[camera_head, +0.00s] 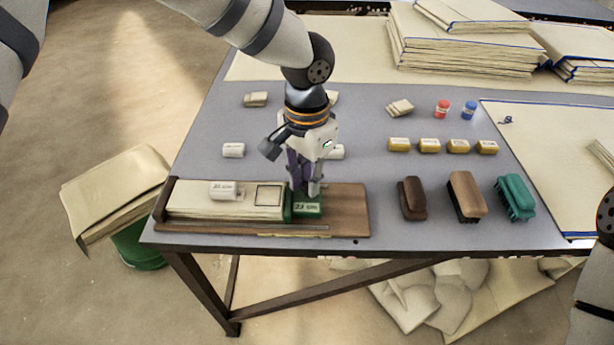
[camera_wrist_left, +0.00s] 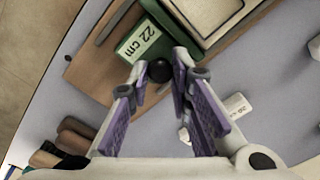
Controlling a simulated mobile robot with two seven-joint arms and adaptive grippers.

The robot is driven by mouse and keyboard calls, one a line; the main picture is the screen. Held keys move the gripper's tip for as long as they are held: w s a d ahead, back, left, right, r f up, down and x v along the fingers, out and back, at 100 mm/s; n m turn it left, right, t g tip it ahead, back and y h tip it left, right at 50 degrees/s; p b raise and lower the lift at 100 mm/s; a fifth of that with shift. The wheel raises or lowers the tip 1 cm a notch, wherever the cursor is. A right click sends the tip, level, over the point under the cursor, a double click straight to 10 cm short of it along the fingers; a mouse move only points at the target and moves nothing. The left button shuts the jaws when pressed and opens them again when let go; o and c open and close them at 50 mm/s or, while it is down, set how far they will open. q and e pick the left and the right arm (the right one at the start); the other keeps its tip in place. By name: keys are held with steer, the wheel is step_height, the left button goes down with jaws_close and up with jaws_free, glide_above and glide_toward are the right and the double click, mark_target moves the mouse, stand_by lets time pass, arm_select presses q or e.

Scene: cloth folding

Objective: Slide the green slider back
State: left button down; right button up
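The green slider (camera_head: 307,209) sits on the wooden board (camera_head: 345,210) against the right end of a cream cloth stack (camera_head: 235,201). In the left wrist view the slider (camera_wrist_left: 139,42) carries a white "22 cm" label and a dark round knob (camera_wrist_left: 159,70). My left gripper (camera_head: 305,190) points down over the slider. In the wrist view its fingertips (camera_wrist_left: 160,64) stand apart on either side of the knob, with a gap showing. The gripper partly hides the slider in the head view. My right gripper is not in view.
A white labelled block (camera_head: 223,190) lies on the cloth stack. Brushes, including a green one (camera_head: 515,197), stand right of the board. Yellow blocks (camera_head: 429,146) line up behind them. The board's right end is bare.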

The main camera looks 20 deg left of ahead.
arm_select(q)
steer(key=d, duration=0.2)
steer(key=w+d, duration=0.1)
steer(key=d, duration=0.2)
steer(key=w+d+b, duration=0.1)
steer(key=d, duration=0.1)
steer(key=shift+w+d+f, duration=0.1)
steer(key=shift+w+d, duration=0.05)
steer(key=shift+d, duration=0.35)
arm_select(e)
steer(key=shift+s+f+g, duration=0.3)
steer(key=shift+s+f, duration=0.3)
arm_select(q)
steer(key=c, duration=1.5)
jaws_free()
steer(key=shift+w+d, duration=0.1)
steer(key=shift+d, duration=0.05)
steer(key=shift+o, duration=0.2)
step_height(320, 180, up, 12)
